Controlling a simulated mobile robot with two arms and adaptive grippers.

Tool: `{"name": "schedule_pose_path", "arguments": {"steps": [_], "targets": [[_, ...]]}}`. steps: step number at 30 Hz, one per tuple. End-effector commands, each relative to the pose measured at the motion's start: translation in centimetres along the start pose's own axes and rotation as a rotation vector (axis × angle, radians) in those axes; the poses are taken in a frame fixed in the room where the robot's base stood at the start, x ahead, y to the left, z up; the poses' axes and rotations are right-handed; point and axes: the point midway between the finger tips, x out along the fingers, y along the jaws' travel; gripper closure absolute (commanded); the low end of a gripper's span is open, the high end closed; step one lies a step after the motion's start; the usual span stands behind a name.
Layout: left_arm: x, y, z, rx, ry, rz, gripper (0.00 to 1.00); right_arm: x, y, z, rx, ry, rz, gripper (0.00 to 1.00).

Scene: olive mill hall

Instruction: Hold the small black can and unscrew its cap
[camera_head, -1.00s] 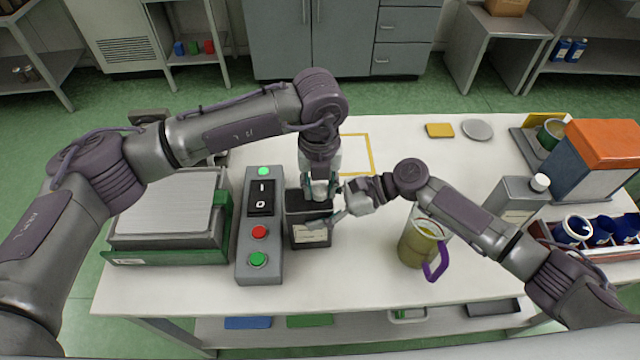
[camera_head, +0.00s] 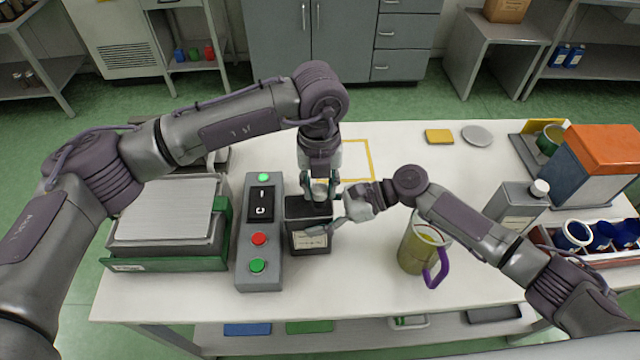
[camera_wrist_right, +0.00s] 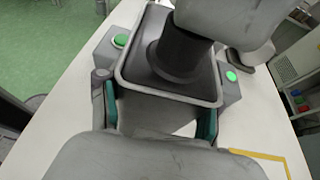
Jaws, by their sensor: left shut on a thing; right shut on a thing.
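The small black can (camera_head: 312,241) stands upright on the white table, with a pale label on its front. My right gripper (camera_head: 326,216) reaches in from the right and is shut around the can's body. In the right wrist view its two fingers (camera_wrist_right: 158,112) press on opposite sides of the can (camera_wrist_right: 160,108). My left gripper (camera_head: 321,194) points straight down over the can's top and is shut on the cap. The cap is hidden by the fingers in the head view. In the right wrist view a dark round cap (camera_wrist_right: 180,55) rises from the can's top under my left gripper.
A grey switch box (camera_head: 260,277) with buttons stands just left of the can. Further left is a scale (camera_head: 165,225). A jug with a purple handle (camera_head: 415,255) stands to the right, near my right arm. A yellow square outline (camera_head: 371,160) lies behind.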

Motion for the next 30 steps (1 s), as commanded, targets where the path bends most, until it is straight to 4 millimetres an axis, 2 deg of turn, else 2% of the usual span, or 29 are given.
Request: {"name": "schedule_pose_path", "arguments": {"steps": [4,11,18,19,24,30], "targets": [[-0.9,0.0,0.1,-0.001,-0.002,0.0,1.0,0.1,0.2,-0.2,0.003,0.004,0.004,1.0],[-3.7,0.0,0.1,-0.001,-0.002,0.001,1.0,0.1,0.2,-0.2,0.003,0.004,0.003,1.0],[-4.0,0.0,0.0,0.0,0.0,0.001,1.0,0.1,0.1,-0.2,0.003,0.004,0.003,1.0],[-4.0,0.0,0.0,0.0,0.0,0.001,1.0,0.1,0.1,-0.2,0.003,0.004,0.003,0.33],[-4.0,0.0,0.0,0.0,0.0,0.001,1.0,0.0,0.1,-0.2,0.002,0.003,0.002,0.07],[-4.0,0.0,0.0,0.0,0.0,0.001,1.0,0.0,0.0,-0.1,0.001,0.001,0.001,0.07]]}}
